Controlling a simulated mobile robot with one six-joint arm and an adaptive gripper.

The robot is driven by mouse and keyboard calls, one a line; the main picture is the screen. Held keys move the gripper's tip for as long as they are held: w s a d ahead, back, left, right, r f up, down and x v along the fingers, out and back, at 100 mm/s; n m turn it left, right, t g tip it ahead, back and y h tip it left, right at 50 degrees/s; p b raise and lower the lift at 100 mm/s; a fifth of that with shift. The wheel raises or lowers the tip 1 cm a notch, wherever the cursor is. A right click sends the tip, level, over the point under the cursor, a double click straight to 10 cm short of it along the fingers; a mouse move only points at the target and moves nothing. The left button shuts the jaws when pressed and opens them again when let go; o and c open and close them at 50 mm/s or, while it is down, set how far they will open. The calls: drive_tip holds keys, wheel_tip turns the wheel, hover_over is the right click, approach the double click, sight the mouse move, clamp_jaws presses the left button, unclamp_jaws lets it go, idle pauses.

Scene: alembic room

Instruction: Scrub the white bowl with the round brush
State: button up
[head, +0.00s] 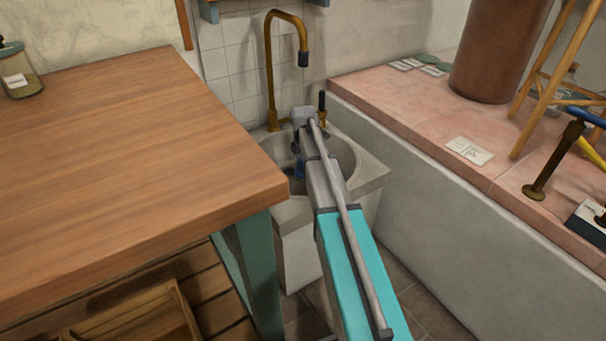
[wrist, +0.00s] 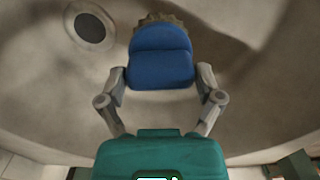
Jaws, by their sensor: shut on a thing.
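The round brush (wrist: 160,48) has a blue body and a rough brown bristle edge at its far end. My gripper (wrist: 162,82) is shut on the blue body, with one finger on each side. In the head view a bit of the brush's blue (head: 299,170) shows inside the sink, beside my arm. The pale stone sink basin (head: 345,152) lies around my gripper, and a dark round drain (wrist: 90,27) shows in the wrist view. I see no separate white bowl. I cannot tell whether the bristles touch the basin.
A brass tap (head: 268,60) arches over the back of the sink. A wooden table (head: 120,150) stands close on the left, and a pink-tiled ledge (head: 430,115) runs along the right. A jar (head: 20,75) stands on the table's far left.

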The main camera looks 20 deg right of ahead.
sight(303, 174)
drive_tip(key=shift+f+b, duration=2.3)
drive_tip(key=shift+f, duration=0.2)
drive_tip(key=o, duration=1)
drive_tip(key=shift+r, duration=0.1)
wheel_tip(303, 174, up, 14)
drive_tip(key=p, duration=1.3)
drive_tip(key=shift+a, duration=0.15)
drive_tip(key=shift+f, duration=0.2)
